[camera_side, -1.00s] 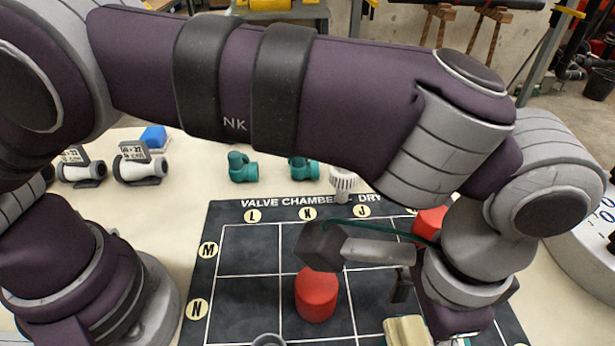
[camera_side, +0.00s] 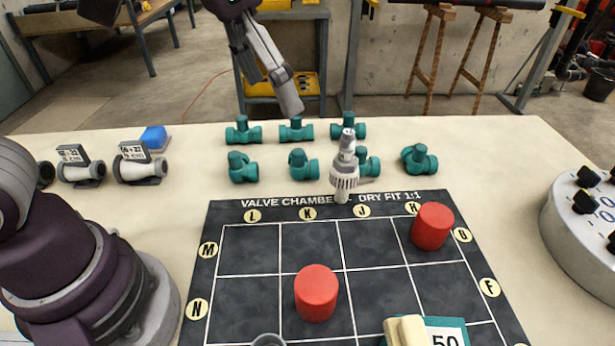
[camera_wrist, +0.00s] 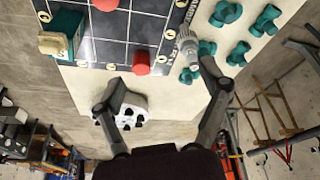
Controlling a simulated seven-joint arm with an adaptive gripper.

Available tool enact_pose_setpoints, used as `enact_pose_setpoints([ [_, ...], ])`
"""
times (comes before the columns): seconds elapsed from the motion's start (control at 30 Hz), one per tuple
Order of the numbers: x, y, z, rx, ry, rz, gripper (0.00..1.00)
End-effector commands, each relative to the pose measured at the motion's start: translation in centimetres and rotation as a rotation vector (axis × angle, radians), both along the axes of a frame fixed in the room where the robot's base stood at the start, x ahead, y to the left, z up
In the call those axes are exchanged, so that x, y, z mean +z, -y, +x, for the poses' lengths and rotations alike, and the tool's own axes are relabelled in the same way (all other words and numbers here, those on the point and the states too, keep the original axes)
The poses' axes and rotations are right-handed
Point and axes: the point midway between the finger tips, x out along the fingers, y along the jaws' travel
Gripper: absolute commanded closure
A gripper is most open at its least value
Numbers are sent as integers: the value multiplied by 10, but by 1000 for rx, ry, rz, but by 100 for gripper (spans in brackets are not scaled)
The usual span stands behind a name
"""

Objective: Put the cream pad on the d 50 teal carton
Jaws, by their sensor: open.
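The teal carton (camera_side: 462,323) stands at the bottom edge of the side view, with a white label reading 50 and its lower part cut off. The cream pad (camera_side: 407,331) shows at the carton's left, touching or overlapping it; I cannot tell how fully it rests on top. In the wrist view the carton (camera_wrist: 66,22) and the cream pad (camera_wrist: 52,45) are together at upper left. My gripper (camera_wrist: 165,90) is open and empty, its fingers spread wide. In the side view, part of it hangs at the top, high and well away from the carton.
Red cylinders (camera_side: 316,293) stand on the black grid mat (camera_side: 260,247). A grey-white fitting (camera_side: 344,172) stands at the mat's back edge. Several teal valves (camera_side: 243,166) line the table behind. Grey pipe fittings (camera_side: 140,163) are at left, a round knobbed unit (camera_side: 582,235) at right.

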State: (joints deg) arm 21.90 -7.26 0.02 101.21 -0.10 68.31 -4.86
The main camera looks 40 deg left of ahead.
Motion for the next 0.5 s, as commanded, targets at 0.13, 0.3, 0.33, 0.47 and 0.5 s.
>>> enact_pose_setpoints([
  [0.13, -18, -64, -36, 190, 116, -12, 25],
  [0.3, -41, -89, -60, 291, 182, -3, 25],
  [0.33, -43, -91, -62, 297, 186, -2, 25],
  [0.47, -45, -92, -63, 303, 188, -2, 25],
  [0.5, -45, -92, -63, 302, 187, -1, 25],
])
